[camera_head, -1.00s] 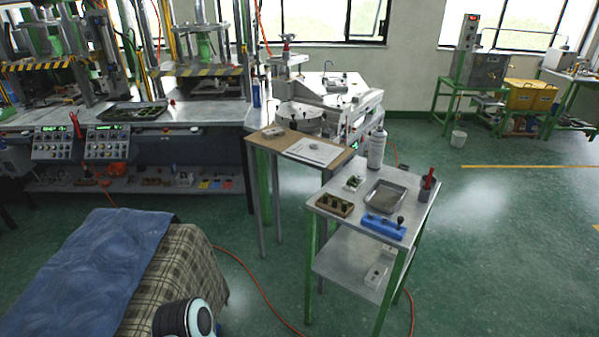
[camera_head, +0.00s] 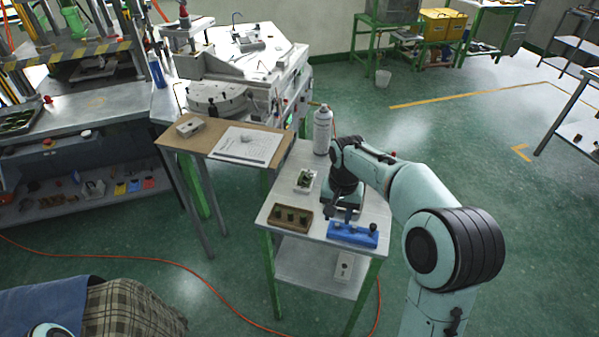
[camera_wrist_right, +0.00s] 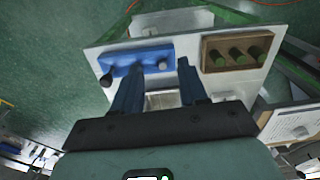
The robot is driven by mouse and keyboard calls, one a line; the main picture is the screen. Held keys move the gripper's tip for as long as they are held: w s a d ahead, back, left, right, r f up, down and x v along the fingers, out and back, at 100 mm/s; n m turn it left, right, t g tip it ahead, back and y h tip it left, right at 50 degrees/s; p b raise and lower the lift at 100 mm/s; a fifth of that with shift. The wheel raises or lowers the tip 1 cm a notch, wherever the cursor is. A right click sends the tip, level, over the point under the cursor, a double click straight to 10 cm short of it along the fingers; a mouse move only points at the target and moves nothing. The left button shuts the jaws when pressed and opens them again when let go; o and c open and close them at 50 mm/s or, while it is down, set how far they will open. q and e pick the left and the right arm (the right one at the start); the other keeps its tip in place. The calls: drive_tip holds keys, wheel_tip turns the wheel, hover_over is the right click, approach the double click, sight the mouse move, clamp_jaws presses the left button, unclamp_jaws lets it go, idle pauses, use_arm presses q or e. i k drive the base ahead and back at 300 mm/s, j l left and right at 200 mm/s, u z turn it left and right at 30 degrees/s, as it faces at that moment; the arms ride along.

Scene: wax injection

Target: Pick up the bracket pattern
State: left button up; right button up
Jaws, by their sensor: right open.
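A small white holder with a dark green piece (camera_head: 304,180) sits on the small metal-topped table (camera_head: 275,190); I cannot tell for sure that this green piece is the bracket pattern. A brown tray with several dark green pieces (camera_head: 292,217) lies at the near left; it also shows in the right wrist view (camera_wrist_right: 236,50). My right gripper (camera_head: 345,213) is over the table, beside a blue block (camera_head: 352,233). In the right wrist view its two fingers (camera_wrist_right: 160,78) are apart with nothing between them, pointing toward the blue block (camera_wrist_right: 150,57). My left gripper is out of view.
A spray bottle (camera_head: 322,130) stands at the table's back edge. A brown board (camera_head: 185,145) with a paper sheet (camera_head: 250,146) is to the left. My right arm hides the table's right part. An orange hose (camera_head: 190,272) runs over the floor.

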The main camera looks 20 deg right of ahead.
sight(304, 181)
drive_tip(key=i, duration=0.85)
